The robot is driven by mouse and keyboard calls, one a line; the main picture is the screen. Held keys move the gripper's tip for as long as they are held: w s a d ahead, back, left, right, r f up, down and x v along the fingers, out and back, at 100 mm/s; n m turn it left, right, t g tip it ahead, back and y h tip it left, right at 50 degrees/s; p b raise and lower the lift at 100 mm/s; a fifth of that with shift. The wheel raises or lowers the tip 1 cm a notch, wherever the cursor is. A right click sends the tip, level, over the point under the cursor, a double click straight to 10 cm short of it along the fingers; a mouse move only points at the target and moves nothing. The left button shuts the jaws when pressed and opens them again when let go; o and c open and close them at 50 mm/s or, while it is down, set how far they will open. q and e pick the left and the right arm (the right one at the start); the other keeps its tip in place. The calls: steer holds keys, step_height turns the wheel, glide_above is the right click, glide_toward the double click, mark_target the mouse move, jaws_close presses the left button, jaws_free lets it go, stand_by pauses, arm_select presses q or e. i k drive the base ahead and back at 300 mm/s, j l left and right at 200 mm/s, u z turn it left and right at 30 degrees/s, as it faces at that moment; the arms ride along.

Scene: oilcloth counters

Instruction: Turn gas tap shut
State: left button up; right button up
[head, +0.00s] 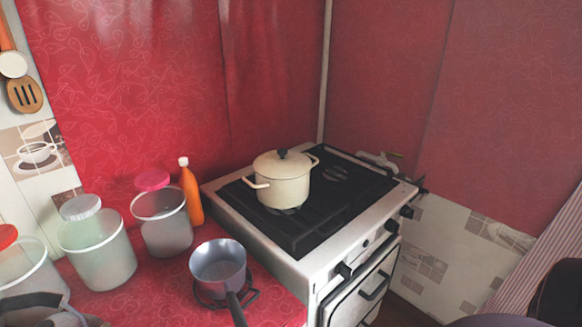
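A small fitting with a yellow-green lever (393,154) sits on pale pipework (378,160) behind the stove's far right corner, against the red wall covering. It looks like the gas tap, but it is too small to tell how its lever is set. The white gas stove (305,268) has several dark knobs along its front, one of them a front knob (391,226). Neither of my grippers can be made out. Dark shapes cut off at the bottom right may be part of my arm, but I cannot tell.
A cream lidded pot (283,184) stands on the stove's black grate (325,222). A small saucepan (218,265), an orange bottle (191,195) and several clear jars, including a pink-lidded one (163,225), crowd the red counter (150,285). Utensils, including a slotted spatula (25,95), hang at left.

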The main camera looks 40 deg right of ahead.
mark_target(383, 154)
steer(key=j+u, duration=0.1)
steer(key=j+z, duration=0.1)
steer(key=z, duration=0.4)
steer(key=k+z, duration=0.1)
steer(key=z, duration=0.4)
steer(key=k+j+z, duration=0.1)
steer(key=z, duration=0.85)
steer(key=i+l+u, duration=0.1)
steer(key=u, duration=0.3)
steer(key=l+u, duration=0.15)
steer(key=u, duration=0.2)
steer(key=i+l+u, duration=0.15)
steer(key=u, duration=0.25)
steer(key=i+l+u, duration=0.2)
steer(key=l, duration=0.2)
steer(key=l+u, duration=0.25)
steer(key=l, duration=0.15)
steer(key=l+u, duration=0.1)
steer(key=l, duration=0.75)
steer(key=i+l, duration=0.1)
steer(key=l, duration=0.75)
steer(key=i+u, duration=0.05)
